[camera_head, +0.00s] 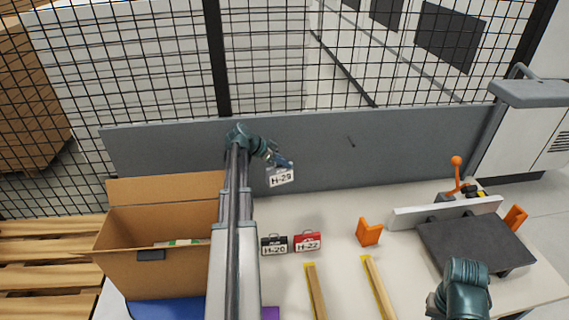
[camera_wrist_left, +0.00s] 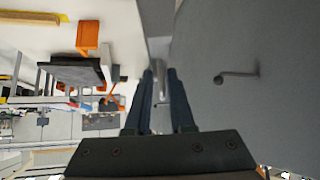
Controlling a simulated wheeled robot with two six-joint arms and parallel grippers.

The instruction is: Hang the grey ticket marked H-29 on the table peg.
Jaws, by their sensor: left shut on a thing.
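The grey ticket marked H-29 (camera_head: 281,177) hangs from my left gripper (camera_head: 287,163), in front of the grey upright panel at the back of the table. The left gripper is shut on the ticket's upper end. In the left wrist view, the two dark fingers (camera_wrist_left: 160,90) are close together with a pale grey piece between them. The peg (camera_head: 351,141) sticks out from the panel, to the right of the ticket and apart from it. It also shows in the left wrist view (camera_wrist_left: 238,76), right of the fingers. My right arm shows at lower right, its fingers out of sight.
A black ticket H-20 (camera_head: 274,245) and a red ticket H-22 (camera_head: 307,242) lie on the table. An open cardboard box (camera_head: 165,270) stands left. Orange blocks, yellow-edged strips and a dark plate (camera_head: 475,243) occupy the right side. The panel (camera_head: 420,135) around the peg is bare.

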